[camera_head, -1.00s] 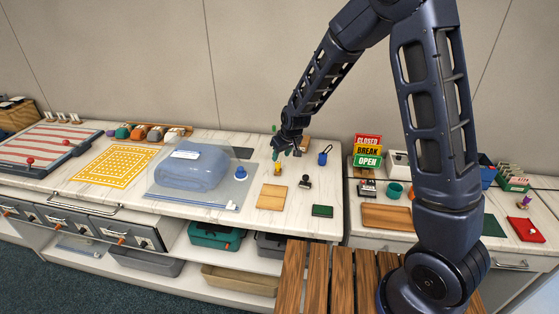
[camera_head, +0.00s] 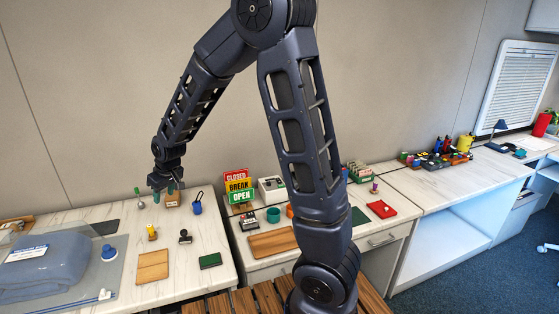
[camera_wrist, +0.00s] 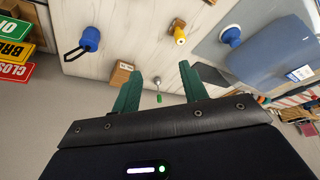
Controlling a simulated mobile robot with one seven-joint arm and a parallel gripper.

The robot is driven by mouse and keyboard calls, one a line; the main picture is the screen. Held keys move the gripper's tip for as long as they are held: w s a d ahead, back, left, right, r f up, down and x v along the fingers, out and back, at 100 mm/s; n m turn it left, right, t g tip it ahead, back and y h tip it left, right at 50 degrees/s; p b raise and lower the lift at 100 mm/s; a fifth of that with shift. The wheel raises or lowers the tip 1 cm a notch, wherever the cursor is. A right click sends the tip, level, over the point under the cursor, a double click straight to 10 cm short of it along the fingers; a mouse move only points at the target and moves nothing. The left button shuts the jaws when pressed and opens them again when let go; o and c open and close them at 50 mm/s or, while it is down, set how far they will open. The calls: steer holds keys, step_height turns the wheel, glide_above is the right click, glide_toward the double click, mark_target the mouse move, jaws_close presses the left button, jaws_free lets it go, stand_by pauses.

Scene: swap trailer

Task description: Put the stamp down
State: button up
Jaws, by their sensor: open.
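A black stamp (camera_head: 185,237) stands upright on the white marbled counter, apart from my gripper. A yellow-handled piece (camera_head: 152,232), perhaps another stamp, stands to its left; the wrist view shows it too (camera_wrist: 179,31). A blue-knobbed piece (camera_head: 109,252) stands farther left. My gripper (camera_head: 163,190) is above the back of the counter, near a small wooden block (camera_head: 173,200). In the wrist view its green fingers (camera_wrist: 161,72) are spread with nothing between them; the wooden block (camera_wrist: 121,74) shows beside one finger. I cannot tell which piece the task means.
A blue tagged piece (camera_head: 197,207) and a thin green-ended tool (camera_head: 138,197) flank the gripper. A wooden plate (camera_head: 152,267) and a green pad (camera_head: 210,261) lie in front. Stacked signs (camera_head: 238,187) stand to the right. Bare counter surrounds the black stamp.

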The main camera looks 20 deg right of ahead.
steer(key=s+d+r+m+h, duration=0.1)
steer(key=s+d+r+m, duration=0.15)
steer(key=d+r, duration=0.55)
steer(key=s+d+r+m, duration=0.1)
steer(key=s+d+r, duration=0.3)
steer(key=d, duration=0.9)
steer(key=s+d+r+m+h, duration=0.1)
steer(key=s+d+r+m, duration=0.1)
steer(key=s+d, duration=0.5)
steer(key=s+d+r+m+t+h, duration=0.1)
steer(key=s+d+r+m, duration=0.1)
steer(key=s+d, duration=0.6)
steer(key=shift+s+d+r+m, duration=0.35)
steer(key=shift+s+r, duration=0.1)
steer(key=shift+r, duration=0.3)
